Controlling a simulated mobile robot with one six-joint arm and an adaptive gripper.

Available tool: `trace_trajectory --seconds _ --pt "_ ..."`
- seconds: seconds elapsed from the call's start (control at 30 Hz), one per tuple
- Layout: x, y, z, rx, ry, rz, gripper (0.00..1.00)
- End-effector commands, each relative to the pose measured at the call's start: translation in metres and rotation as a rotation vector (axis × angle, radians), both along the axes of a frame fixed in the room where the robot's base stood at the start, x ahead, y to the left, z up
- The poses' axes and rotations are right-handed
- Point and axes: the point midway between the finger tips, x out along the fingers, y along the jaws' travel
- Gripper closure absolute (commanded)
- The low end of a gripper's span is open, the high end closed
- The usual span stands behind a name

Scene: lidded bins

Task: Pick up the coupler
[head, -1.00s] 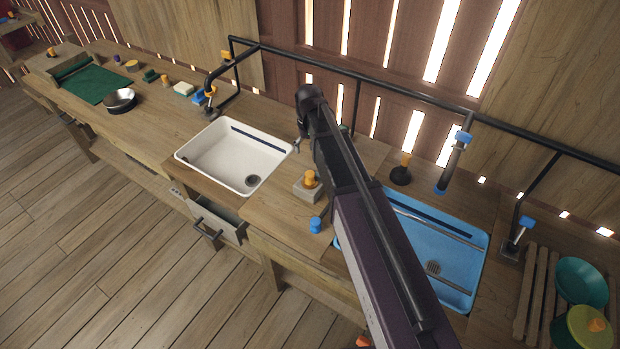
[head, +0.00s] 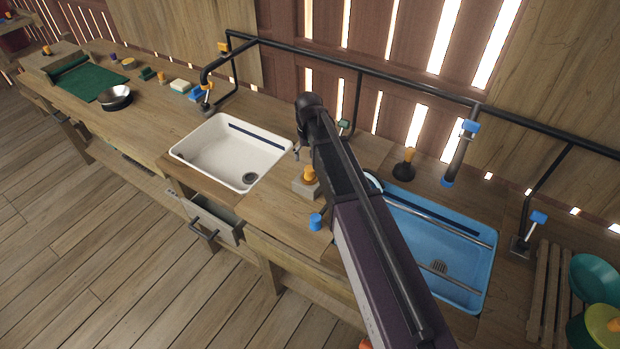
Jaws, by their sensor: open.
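I cannot tell for sure which piece is the coupler. Candidates on the counter are a small blue cylinder (head: 316,221) near the front edge and a grey block with an orange knob (head: 305,184) just behind it, left of my arm. My arm reaches up from the bottom over the counter between the two sinks and hides part of it. Only a small dark part of my gripper (head: 297,154) shows, left of the arm's far end and above the counter behind the orange-knobbed block. It looks open and holds nothing that I can see.
A white sink (head: 180,156) lies left, a blue sink (head: 488,240) right. A black pipe rail (head: 400,89) runs along the back wall. A plunger (head: 404,166) stands behind the blue sink. A drawer (head: 215,220) hangs open. Wooden slats (head: 545,290) lie far right.

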Motion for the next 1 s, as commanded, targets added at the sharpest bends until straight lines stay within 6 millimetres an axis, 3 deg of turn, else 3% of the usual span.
trace_trajectory --seconds 0.23,1.0 --pt "0.000 0.000 -0.020 0.000 0.000 0.000 0.10" --pt "0.000 0.000 -0.031 0.000 0.000 0.001 0.10"
